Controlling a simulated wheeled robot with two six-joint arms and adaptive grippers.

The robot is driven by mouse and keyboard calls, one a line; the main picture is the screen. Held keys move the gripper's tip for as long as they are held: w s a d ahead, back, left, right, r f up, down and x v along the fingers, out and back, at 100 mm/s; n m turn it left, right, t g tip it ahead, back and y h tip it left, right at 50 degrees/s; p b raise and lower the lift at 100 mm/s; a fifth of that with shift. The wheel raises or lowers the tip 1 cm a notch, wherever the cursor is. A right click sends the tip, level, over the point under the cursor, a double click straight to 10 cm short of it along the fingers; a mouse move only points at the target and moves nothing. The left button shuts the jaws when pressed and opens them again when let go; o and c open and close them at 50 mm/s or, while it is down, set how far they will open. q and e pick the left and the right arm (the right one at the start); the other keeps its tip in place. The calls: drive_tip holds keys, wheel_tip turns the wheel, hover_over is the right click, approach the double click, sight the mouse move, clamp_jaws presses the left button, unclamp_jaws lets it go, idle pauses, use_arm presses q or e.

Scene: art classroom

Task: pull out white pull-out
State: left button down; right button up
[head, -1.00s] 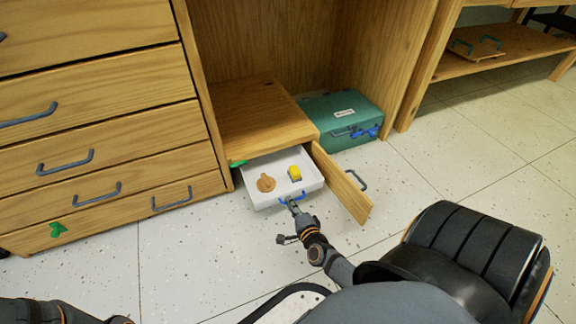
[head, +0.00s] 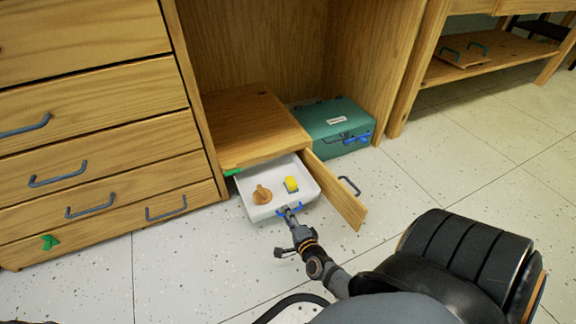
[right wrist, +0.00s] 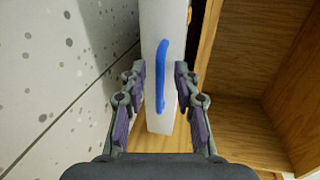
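The white pull-out (head: 268,213) is a shallow white tray-like drawer, standing partly out of a low wooden compartment. It has a blue handle (head: 289,211) on its front and holds a brown wooden piece and a yellow block. My right gripper (head: 289,212) is at this handle. In the right wrist view its fingers (right wrist: 160,78) are apart on either side of the blue handle (right wrist: 162,75), with a gap showing on both sides. The white front (right wrist: 158,25) fills the space behind. My left gripper is not in view.
An open wooden door (head: 337,190) with a dark handle stands right beside the pull-out. A green case (head: 335,120) lies behind it. A bank of wooden drawers (head: 100,170) stands at left. Speckled floor (head: 190,260) in front is clear.

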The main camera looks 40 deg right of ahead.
drive_tip(key=v, duration=0.7)
drive_tip(key=shift+s, duration=0.2)
drive_tip(key=shift+s+a, duration=0.1)
